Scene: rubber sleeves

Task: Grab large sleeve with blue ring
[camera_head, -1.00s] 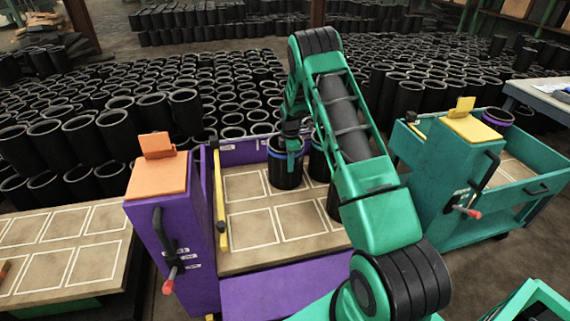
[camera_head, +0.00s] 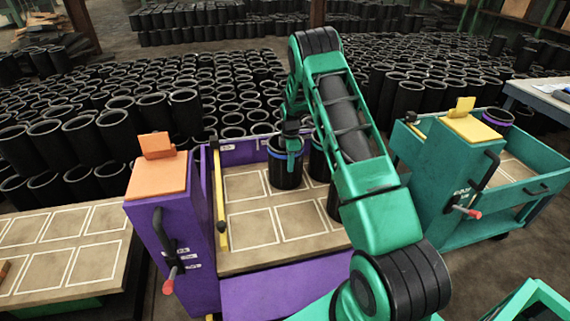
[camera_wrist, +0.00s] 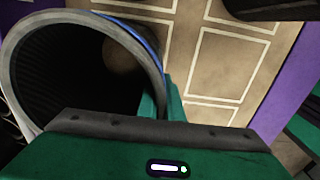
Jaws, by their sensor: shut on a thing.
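A large black sleeve with a blue ring (camera_head: 285,170) stands upright on the board of the purple cart, near its back wall. In the wrist view the sleeve's open mouth and grey rim (camera_wrist: 88,22) fill the upper left, with the blue band just below the rim. My gripper (camera_head: 291,150) is at the sleeve's upper edge and shut on its wall.
Another black sleeve (camera_head: 319,160) stands just right of the held one, partly behind my arm. The purple cart (camera_head: 172,225) has outlined empty spaces in front. A teal cart (camera_head: 440,165) with a purple-ringed sleeve (camera_head: 497,119) stands right. Many black sleeves crowd the floor behind.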

